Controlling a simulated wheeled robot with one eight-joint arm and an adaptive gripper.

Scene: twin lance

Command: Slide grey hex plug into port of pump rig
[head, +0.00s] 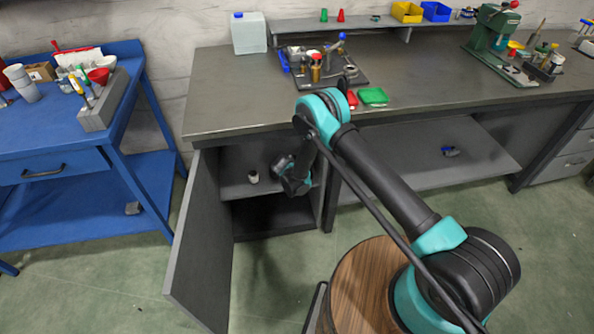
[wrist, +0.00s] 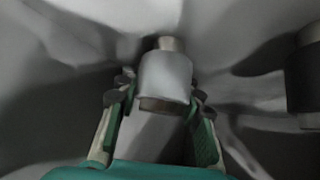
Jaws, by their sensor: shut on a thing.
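My gripper (head: 291,172) is low inside the open cabinet under the grey bench, over its shelf. In the wrist view my gripper (wrist: 160,112) has its two green-padded fingers on either side of a grey plug (wrist: 166,76), shut on it. The plug has a narrower stub on top and a brownish band below; its hex shape cannot be made out. In the head view the plug is hidden by my gripper or too small to tell. What looks like the pump rig (head: 318,70), a dark plate with brass fittings and a blue-knobbed lever, stands on the bench top.
A small pale cylinder (head: 253,177) stands on the shelf left of my gripper. A dark cylinder (wrist: 304,75) is at the right in the wrist view. The cabinet door (head: 203,240) hangs open. A green tray (head: 373,96) lies near the rig; the bench front left is clear.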

